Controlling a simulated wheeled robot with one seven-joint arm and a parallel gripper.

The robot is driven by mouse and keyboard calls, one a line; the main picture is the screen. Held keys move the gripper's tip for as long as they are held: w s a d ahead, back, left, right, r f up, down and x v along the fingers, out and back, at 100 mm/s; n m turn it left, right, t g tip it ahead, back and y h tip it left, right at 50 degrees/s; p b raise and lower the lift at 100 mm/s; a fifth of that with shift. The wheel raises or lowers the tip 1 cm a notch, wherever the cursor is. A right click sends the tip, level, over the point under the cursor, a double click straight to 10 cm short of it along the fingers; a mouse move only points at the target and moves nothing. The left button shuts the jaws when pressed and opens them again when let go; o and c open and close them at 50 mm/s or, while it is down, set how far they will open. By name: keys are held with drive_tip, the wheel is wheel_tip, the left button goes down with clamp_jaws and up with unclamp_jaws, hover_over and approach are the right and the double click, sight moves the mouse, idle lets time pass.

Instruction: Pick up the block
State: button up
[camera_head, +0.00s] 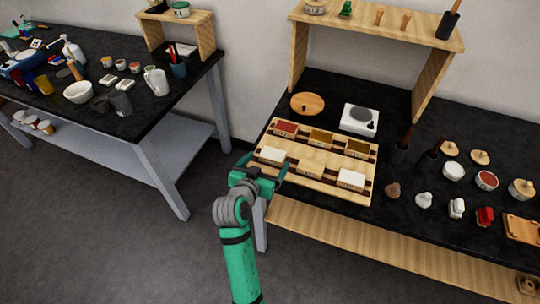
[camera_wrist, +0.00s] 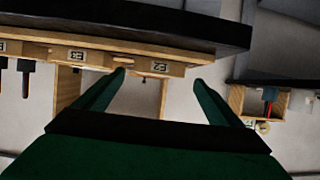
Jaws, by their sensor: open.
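A wooden tray (camera_head: 330,195) on the black right-hand table holds two rows of small labelled blocks. The back row has a red-topped block (camera_head: 286,128), an orange-brown one (camera_head: 320,137) and a dark brown one (camera_head: 357,147). The front row has a white-topped block (camera_head: 270,155), a low tan one (camera_head: 308,170) and another white-topped one (camera_head: 351,179). I cannot tell which is the task's block. My green gripper (camera_head: 264,166) is open and empty at the tray's front left corner. In the wrist view, the open fingers (camera_wrist: 158,80) point towards labelled wooden faces (camera_wrist: 158,68).
A wooden shelf (camera_head: 385,29) stands behind the tray, beside a round wooden lid (camera_head: 307,103) and white scale (camera_head: 360,119). Jars and small items, including a red one (camera_head: 486,216), stand to the right. A cluttered table (camera_head: 125,130) is left, with open floor between.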

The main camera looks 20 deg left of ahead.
sight(273, 154)
drive_tip(key=shift+w+d+f, duration=0.2)
drive_tip(key=shift+w+d, duration=0.25)
drive_tip(key=shift+w, duration=0.1)
drive_tip(key=shift+a+x, duration=0.15)
drive_tip(key=shift+x, duration=1.1)
drive_tip(key=shift+a+x, duration=0.2)
drive_tip(key=shift+x, duration=1)
drive_tip(key=shift+w+r, duration=0.1)
drive_tip(key=shift+r, duration=0.05)
drive_tip(key=shift+w, duration=0.1)
drive_tip(key=c, duration=1.2)
